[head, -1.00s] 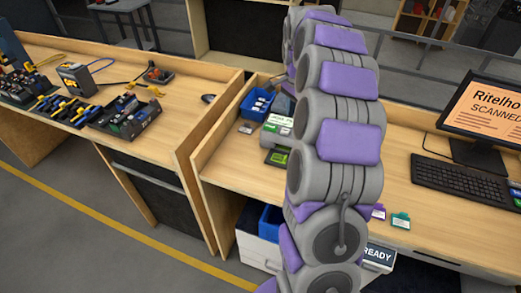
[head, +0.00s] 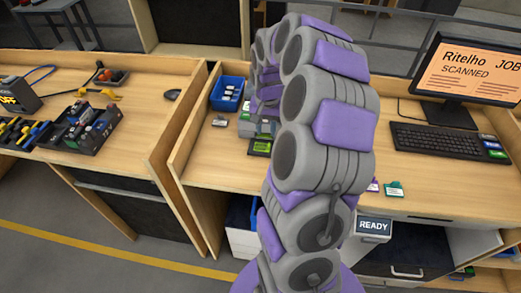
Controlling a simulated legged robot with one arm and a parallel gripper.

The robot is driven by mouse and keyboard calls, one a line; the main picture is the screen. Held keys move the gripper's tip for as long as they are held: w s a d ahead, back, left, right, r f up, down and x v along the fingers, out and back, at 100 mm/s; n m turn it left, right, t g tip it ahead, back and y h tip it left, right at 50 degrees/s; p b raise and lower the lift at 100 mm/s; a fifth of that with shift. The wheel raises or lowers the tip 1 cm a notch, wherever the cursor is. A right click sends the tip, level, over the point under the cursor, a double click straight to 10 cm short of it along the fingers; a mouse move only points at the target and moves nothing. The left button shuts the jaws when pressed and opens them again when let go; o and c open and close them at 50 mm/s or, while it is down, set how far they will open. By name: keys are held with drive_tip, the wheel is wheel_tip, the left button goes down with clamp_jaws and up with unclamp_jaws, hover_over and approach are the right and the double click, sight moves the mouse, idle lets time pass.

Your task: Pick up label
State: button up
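A label printer (head: 244,128) stands on the right bench and is mostly hidden behind my arm. A dark piece with a green face (head: 259,147) lies at its front; I cannot tell whether this is a label. A small pale tag (head: 220,121) lies on the bench left of the printer. A teal and white tag (head: 393,189) and a purple and white tag (head: 373,186) lie near the bench's front edge, right of my arm. The far end of my arm, with my gripper (head: 264,108), reaches down by the printer. Its fingers cannot be made out.
A blue bin (head: 227,93) with small pale items stands behind the printer. A monitor (head: 470,75) and keyboard (head: 447,144) are at the right. A READY sign (head: 375,226) hangs below.

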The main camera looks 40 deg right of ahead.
sight(270, 146)
drive_tip(key=d+f, duration=0.2)
drive_tip(key=f, duration=0.1)
drive_tip(key=shift+d+f, duration=0.15)
drive_tip(key=shift+d, duration=0.1)
drive_tip(key=f, duration=0.1)
drive_tip(key=a+f+b, duration=0.1)
drive_tip(key=a+f, duration=0.1)
drive_tip(key=shift+f+b, duration=0.35)
drive_tip(key=shift+f, duration=0.35)
drive_tip(key=shift+d+f, duration=0.1)
drive_tip(key=shift+d, duration=0.7)
drive_tip(key=shift+c, duration=0.4)
drive_tip(key=shift+d, duration=0.15)
drive_tip(key=shift+c, duration=1.4)
drive_tip(key=shift+a, duration=0.65)
clamp_jaws()
